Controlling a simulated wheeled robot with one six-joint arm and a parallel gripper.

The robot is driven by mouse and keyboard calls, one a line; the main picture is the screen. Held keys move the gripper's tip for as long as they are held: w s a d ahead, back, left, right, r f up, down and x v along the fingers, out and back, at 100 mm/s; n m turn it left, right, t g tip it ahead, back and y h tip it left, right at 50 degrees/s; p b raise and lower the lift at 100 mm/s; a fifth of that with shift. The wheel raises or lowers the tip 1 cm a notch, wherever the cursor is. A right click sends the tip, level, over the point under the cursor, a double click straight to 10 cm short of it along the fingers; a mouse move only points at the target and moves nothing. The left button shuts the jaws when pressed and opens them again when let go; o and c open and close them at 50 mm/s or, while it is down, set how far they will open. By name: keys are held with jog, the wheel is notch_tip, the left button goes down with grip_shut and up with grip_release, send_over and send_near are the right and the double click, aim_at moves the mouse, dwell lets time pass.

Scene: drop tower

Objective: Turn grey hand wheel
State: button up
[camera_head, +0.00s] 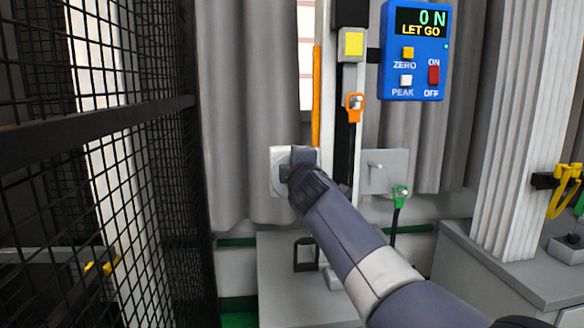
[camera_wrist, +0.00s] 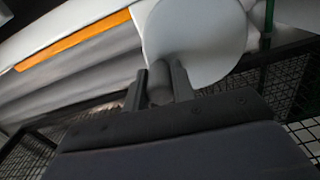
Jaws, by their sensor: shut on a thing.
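The grey hand wheel (camera_head: 279,183) is a pale round disc on the drop tower, largely hidden behind my gripper in the head view. In the wrist view the wheel (camera_wrist: 200,40) fills the upper middle, with a short grey handle (camera_wrist: 159,84) standing out from it. My gripper (camera_head: 290,172) is at the wheel's face. In the wrist view my gripper (camera_wrist: 158,87) has one finger on each side of the handle and is shut on it.
A blue display box (camera_head: 415,50) reads 0 N and LET GO. An orange strip (camera_head: 317,95) runs up the tower. A black mesh fence (camera_head: 95,150) stands at left. A green clip (camera_head: 400,195) hangs right of the wheel, and a white ribbed column (camera_head: 525,130) stands farther right.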

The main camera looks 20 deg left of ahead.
jog(key=shift+w+d+r+m, duration=0.15)
jog(key=shift+d+r+m, duration=0.15)
jog(key=shift+m, duration=0.4)
jog(key=shift+d, duration=0.1)
jog(key=o, duration=1)
jog(key=shift+w+f, duration=0.1)
jog(key=shift+f, duration=0.1)
jog(key=shift+f, duration=0.1)
jog(key=shift+s+d+b, duration=0.2)
jog(key=shift+s+b, duration=0.15)
jog(key=shift+s, duration=0.05)
jog(key=b+v, duration=0.2)
jog(key=v, duration=0.8)
jog(key=shift+b, duration=0.35)
